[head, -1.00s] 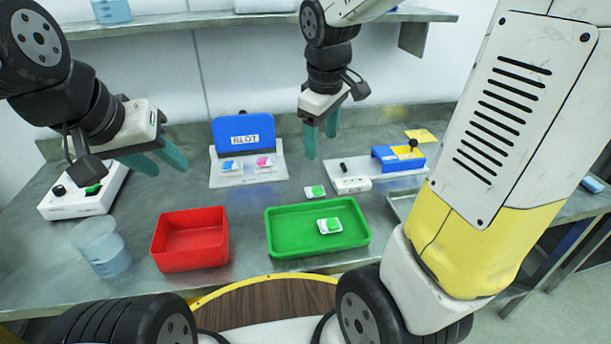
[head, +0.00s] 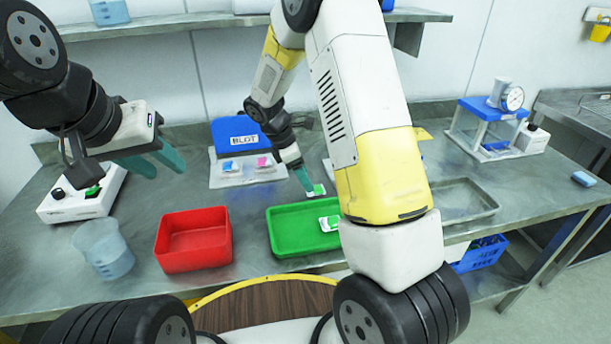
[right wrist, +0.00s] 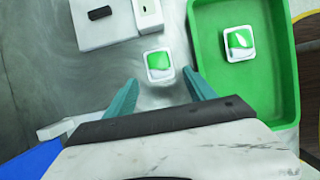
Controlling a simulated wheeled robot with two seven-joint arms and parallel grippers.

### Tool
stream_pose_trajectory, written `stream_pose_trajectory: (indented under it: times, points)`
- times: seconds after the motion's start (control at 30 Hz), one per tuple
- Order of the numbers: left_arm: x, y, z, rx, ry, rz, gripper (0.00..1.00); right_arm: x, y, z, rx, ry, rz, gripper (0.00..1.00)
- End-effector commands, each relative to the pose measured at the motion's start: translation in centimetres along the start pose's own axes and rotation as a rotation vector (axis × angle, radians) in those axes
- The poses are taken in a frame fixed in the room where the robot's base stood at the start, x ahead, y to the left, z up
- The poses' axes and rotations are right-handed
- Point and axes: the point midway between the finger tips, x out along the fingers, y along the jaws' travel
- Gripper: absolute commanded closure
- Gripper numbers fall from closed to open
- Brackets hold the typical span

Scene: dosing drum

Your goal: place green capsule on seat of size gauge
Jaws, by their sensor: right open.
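One green-and-white capsule (head: 318,190) lies on the metal table just behind the green tray; the right wrist view shows it too (right wrist: 159,66). A second green capsule (head: 330,222) lies inside the tray. My right gripper (right wrist: 161,92) is open and empty, its fingertips just short of the table capsule, one toward each side. In the head view the right gripper (head: 306,183) is low beside that capsule. A blue-topped stand with a round dial (head: 490,120), possibly the size gauge, is at the back right. My left gripper (head: 166,171) is open and empty above the table.
The green tray (head: 282,238) is close beside the capsule. A red bin (head: 193,240), a clear beaker (head: 103,250) and a white button box (head: 82,195) stand left. A white plate (right wrist: 85,32) lies near the right gripper. My right arm hides part of the table.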

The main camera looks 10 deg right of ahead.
Motion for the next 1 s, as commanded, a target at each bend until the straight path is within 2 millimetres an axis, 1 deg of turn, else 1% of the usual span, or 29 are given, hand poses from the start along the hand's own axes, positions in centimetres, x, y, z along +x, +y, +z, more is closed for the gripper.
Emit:
stream_pose_trajectory:
  times: [0.03, 0.1, 0.23, 0.33, 0.53, 0.57, 0.7, 0.87, 1.0]
  points:
    - [0.0, 0.0, 0.0, 0.000, 0.000, 0.000, 0.64, 0.9, -0.1, 0.1, 0.000, -0.001, -0.004, 0.36]
    - [0.0, 0.0, 0.0, 0.000, 0.000, 0.000, 0.64, 2.0, -0.1, 0.1, 0.000, -0.001, -0.004, 0.36]
    - [0.0, 0.0, 0.0, 0.000, 0.000, 0.000, 0.64, 3.6, -0.1, 0.1, 0.000, 0.000, -0.002, 0.36]
    - [0.0, 0.0, 0.0, 0.000, 0.000, 0.000, 0.64, 4.2, -0.1, 0.2, 0.001, 0.000, -0.001, 0.36]
    - [0.0, 0.0, 0.0, 0.000, 0.000, 0.000, 0.64, 4.2, 0.0, 0.1, 0.001, 0.001, 0.000, 0.36]
    - [0.0, 0.0, 0.0, 0.000, 0.000, 0.000, 0.64, 4.2, 0.0, 0.1, 0.001, 0.001, 0.000, 0.40]
    - [0.0, 0.0, 0.0, 0.000, 0.000, 0.000, 0.64, 4.2, 0.0, 0.1, 0.002, 0.001, 0.000, 0.68]
    - [0.0, 0.0, 0.0, 0.000, 0.000, 0.000, 0.64, 4.2, 0.0, 0.1, 0.002, 0.001, 0.000, 0.99]
    - [0.0, 0.0, 0.0, 0.000, 0.000, 0.000, 0.64, 4.1, 0.0, 0.1, 0.002, 0.001, 0.000, 1.00]
